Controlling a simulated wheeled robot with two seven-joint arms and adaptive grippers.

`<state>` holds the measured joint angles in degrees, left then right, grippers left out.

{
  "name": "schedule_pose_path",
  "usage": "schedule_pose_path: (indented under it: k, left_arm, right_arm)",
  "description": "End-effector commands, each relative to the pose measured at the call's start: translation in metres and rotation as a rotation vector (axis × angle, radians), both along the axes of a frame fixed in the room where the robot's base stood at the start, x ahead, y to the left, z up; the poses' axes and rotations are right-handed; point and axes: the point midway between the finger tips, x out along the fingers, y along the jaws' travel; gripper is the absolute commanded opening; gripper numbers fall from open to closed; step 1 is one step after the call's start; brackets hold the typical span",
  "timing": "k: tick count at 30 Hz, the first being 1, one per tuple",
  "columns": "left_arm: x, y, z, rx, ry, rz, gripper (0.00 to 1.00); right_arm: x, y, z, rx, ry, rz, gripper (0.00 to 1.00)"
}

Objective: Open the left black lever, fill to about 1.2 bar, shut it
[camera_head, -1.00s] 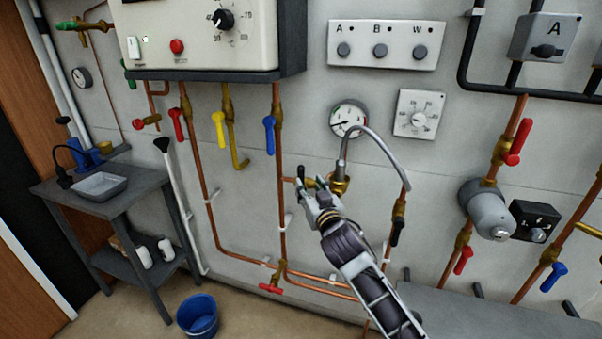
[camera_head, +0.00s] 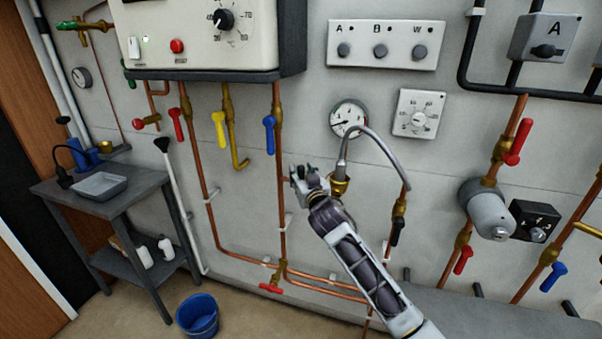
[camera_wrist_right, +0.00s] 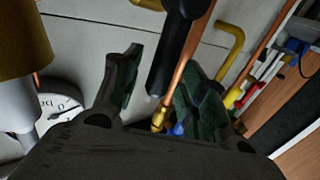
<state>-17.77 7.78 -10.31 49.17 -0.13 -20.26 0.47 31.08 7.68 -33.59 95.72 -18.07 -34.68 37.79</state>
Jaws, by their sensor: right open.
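My right gripper (camera_head: 303,176) is open at the left brass valve below the gauge. In the right wrist view its two dark green fingers (camera_wrist_right: 162,68) stand apart, one on each side of the left black lever (camera_wrist_right: 178,42). I cannot tell whether either finger touches it. In the head view the gripper hides most of that lever. The round pressure gauge (camera_head: 348,119) is above, its needle toward the lower left; I cannot read its value. A grey braided hose (camera_head: 378,140) arches from the left brass fitting (camera_head: 341,184) to the right black lever's valve (camera_head: 398,230). My left gripper is not in view.
A copper pipe (camera_head: 281,215) runs down just left of my gripper. Blue (camera_head: 269,135), yellow (camera_head: 219,130) and red (camera_head: 177,124) levers hang under the boiler (camera_head: 200,35). A grey pump (camera_head: 486,208) is on the right. A bucket (camera_head: 197,315) stands on the floor.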

Motion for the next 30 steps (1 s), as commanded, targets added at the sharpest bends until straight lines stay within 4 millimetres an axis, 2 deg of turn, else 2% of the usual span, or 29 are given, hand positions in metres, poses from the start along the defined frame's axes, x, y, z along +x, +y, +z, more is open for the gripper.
schedule_pose_path:
  k: [8,18,28,30]
  left_arm:
    - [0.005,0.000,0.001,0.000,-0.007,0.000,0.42]
    - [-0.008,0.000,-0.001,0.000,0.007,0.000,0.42]
    - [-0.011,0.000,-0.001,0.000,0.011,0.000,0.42]
    - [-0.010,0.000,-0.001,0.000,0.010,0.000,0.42]
  right_arm:
    - [0.012,0.003,0.001,0.000,-0.001,0.000,0.42]
    - [0.013,0.003,0.000,0.000,0.000,0.000,0.42]
    - [0.012,0.003,0.000,0.000,0.000,0.000,0.00]
    - [0.012,0.003,0.000,0.000,0.000,0.000,0.00]
